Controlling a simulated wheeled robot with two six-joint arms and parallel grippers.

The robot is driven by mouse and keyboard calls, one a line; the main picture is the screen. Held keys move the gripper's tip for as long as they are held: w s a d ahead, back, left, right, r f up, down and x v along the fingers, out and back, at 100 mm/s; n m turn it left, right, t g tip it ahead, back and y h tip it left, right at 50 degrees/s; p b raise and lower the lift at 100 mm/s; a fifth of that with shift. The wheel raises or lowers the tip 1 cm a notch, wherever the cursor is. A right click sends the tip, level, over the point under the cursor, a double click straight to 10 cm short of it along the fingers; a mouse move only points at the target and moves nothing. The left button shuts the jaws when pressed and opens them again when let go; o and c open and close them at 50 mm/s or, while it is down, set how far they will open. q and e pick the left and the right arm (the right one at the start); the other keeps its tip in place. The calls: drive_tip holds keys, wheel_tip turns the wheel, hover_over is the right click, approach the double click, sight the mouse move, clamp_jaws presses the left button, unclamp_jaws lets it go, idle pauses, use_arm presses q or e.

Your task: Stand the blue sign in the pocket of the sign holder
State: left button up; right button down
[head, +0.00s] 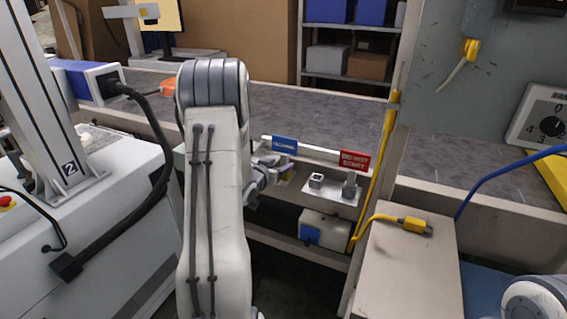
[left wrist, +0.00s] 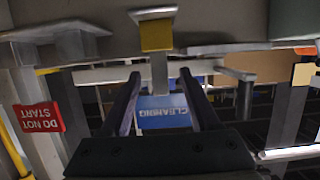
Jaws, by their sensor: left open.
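The blue sign (head: 284,144) stands upright beyond my left gripper in the head view. In the left wrist view, which is upside down, its panel reads "CLEANING" (left wrist: 163,112), with a pale stem and a yellow block (left wrist: 156,36) at the stem's other end. My left gripper (head: 284,170) is open. In the left wrist view its two fingers (left wrist: 160,82) lie on either side of the stem, with gaps visible. The sign holder (head: 335,195) is a pale shelf to the right, with a small block-like pocket (head: 316,181). My right gripper is out of view.
A red "DO NOT START" sign (head: 354,160) stands at the holder's right end, close to the free pocket. A yellow post (head: 384,150) rises right of it. A grey box with a blue face (head: 325,230) sits below.

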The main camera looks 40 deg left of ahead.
use_arm(q)
drive_tip(key=v, duration=0.6)
drive_tip(key=shift+s, duration=0.25)
drive_tip(key=shift+r, duration=0.1)
